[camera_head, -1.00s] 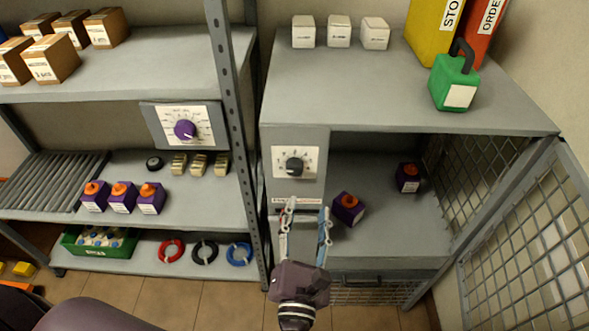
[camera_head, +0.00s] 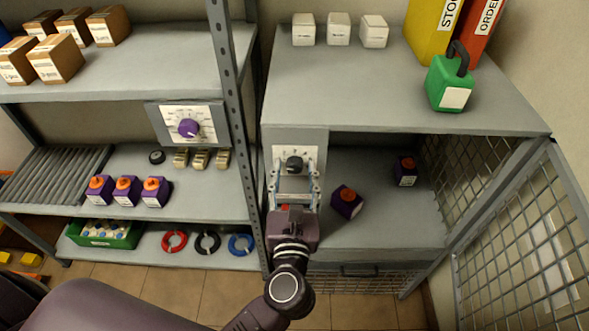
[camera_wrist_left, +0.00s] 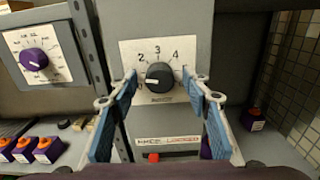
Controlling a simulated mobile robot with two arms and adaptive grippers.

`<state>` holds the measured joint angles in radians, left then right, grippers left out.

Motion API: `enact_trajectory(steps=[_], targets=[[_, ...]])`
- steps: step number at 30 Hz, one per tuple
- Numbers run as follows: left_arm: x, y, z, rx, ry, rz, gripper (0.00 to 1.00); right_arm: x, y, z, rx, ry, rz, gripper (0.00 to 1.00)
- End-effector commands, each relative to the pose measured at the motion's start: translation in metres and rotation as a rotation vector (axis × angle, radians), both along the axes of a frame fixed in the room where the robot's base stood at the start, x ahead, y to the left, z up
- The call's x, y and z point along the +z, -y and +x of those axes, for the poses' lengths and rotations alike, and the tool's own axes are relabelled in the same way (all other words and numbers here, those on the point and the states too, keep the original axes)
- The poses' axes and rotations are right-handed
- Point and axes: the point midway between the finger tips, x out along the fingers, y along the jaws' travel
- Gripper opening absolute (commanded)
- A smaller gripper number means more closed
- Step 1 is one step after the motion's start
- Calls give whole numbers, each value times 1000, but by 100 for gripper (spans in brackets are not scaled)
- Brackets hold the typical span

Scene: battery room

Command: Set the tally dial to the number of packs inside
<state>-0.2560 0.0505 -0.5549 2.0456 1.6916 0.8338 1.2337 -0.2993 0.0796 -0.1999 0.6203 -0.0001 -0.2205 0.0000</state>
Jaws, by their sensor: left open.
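The tally dial is a black knob (camera_head: 294,164) on a white numbered plate on the cabinet's front panel. In the left wrist view the knob (camera_wrist_left: 159,77) shows close up, with 2, 3 and 4 readable; its white mark points left, toward the lower left of the scale. My left gripper (camera_head: 294,172) is open in front of the dial, its fingers (camera_wrist_left: 160,95) on either side of the knob and apart from it. Inside the open cabinet are two purple packs with orange tops, one nearer (camera_head: 347,202) and one further back (camera_head: 405,171). My right gripper is not seen.
A mesh door (camera_head: 515,225) stands open at the right. The left shelf holds a purple dial (camera_head: 188,128), several similar packs (camera_head: 126,190) and cable rings (camera_head: 207,243). A green case (camera_head: 449,84) stands on the cabinet top. A red piece (camera_wrist_left: 153,157) shows below the dial.

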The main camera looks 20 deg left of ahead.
Motion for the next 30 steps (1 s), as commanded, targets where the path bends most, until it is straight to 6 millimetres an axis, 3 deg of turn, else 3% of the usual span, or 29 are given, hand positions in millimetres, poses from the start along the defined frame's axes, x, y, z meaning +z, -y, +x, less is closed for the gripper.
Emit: enact_trajectory(steps=[5, 16, 30], targets=[[0, 0, 0, 0, 0, 1, 44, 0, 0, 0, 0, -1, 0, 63], [0, 0, 0, 0, 1, 1, 3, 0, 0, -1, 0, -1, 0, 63], [3, 0, 0, 0, -37, 128, 2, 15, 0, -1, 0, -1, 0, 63]])
